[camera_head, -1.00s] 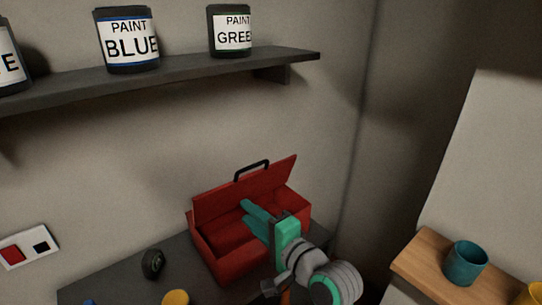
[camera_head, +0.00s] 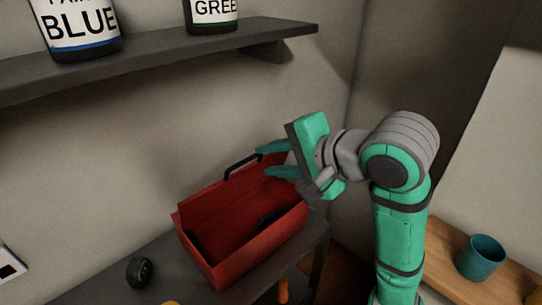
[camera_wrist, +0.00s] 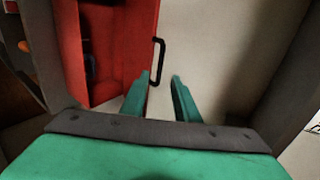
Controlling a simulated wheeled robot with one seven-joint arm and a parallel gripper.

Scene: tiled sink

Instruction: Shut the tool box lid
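The red tool box (camera_head: 236,258) stands on the dark bench with its lid (camera_head: 215,194) raised and leaning back toward the wall. A black handle (camera_head: 242,166) sticks out from the lid's top side. My gripper (camera_head: 262,160) is beside the handle at the right upper end of the lid, its two green fingers apart. In the wrist view the lid (camera_wrist: 130,45) is red, and the handle (camera_wrist: 158,62) lies just beyond the left fingertip. Whether a finger touches the lid cannot be told.
A dark shelf (camera_head: 150,58) with paint cans (camera_head: 75,28) hangs above the box. A small black wheel-like object (camera_head: 140,271) lies left of the box on the bench (camera_head: 95,290). A teal cup (camera_head: 481,257) stands on a wooden surface at right.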

